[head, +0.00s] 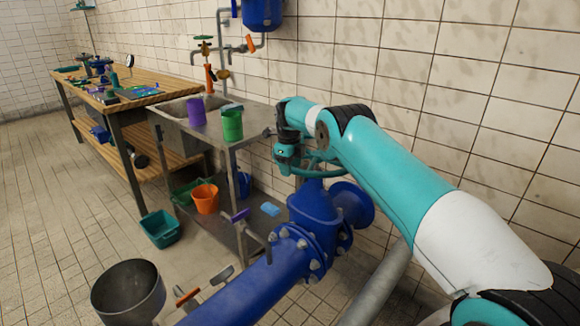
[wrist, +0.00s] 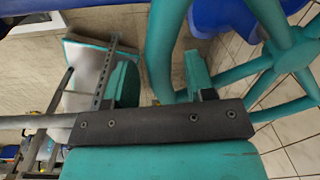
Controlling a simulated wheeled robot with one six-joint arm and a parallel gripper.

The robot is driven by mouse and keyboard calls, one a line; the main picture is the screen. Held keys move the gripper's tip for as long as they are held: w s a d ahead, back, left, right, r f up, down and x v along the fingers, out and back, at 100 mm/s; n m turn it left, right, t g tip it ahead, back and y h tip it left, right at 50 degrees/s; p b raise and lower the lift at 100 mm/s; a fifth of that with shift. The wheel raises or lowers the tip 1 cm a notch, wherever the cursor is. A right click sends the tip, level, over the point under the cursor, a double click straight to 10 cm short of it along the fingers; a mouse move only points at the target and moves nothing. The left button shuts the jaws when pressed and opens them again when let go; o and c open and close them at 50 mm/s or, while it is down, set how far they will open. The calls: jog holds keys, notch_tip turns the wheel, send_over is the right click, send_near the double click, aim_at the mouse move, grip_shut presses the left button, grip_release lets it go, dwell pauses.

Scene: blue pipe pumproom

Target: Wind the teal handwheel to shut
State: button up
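The teal handwheel (head: 312,172) sits on top of the blue valve body (head: 314,205), partly hidden behind my arm in the head view. In the wrist view its spoked hub (wrist: 290,48) is at the upper right, and its thick rim (wrist: 163,50) runs down the middle. My gripper (wrist: 162,78) has its two teal fingers apart, one on each side of the rim in the picture. A narrow gap shows between the rim and the left finger. In the head view my gripper (head: 287,155) is at the wheel's left side.
Blue pipe (head: 250,290) runs from the flanged valve toward the front. A steel sink bench (head: 190,118) with purple and green cups stands left of the wheel. The tiled wall is close behind. A metal bin (head: 128,290) stands at the lower left.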

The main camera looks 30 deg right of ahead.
notch_tip(320, 180, up, 18)
jog(key=p, duration=0.6)
jog(key=shift+s+a+f, duration=0.25)
jog(key=shift+s+a, duration=0.05)
jog(key=shift+a, duration=0.15)
jog(key=shift+f, duration=0.1)
jog(key=c, duration=0.3)
jog(key=shift+n, duration=0.6)
jog(key=d+f, duration=0.1)
jog(key=d, duration=0.3)
jog(key=d+f, duration=0.1)
jog(key=d, duration=0.1)
jog(key=shift+s+d+f, duration=0.2)
jog(key=shift+s+f, duration=0.15)
grip_shut()
jog(key=s+d+f+n+t+y+b, duration=0.1)
jog(key=s+d+f+n+t+y, duration=0.15)
jog(key=s+d+f, duration=0.2)
jog(key=p+x, duration=0.1)
jog(key=x, duration=0.8)
jog(key=shift+s+a+f, duration=0.2)
jog(key=shift+s+a, duration=0.05)
jog(key=shift+a, duration=0.05)
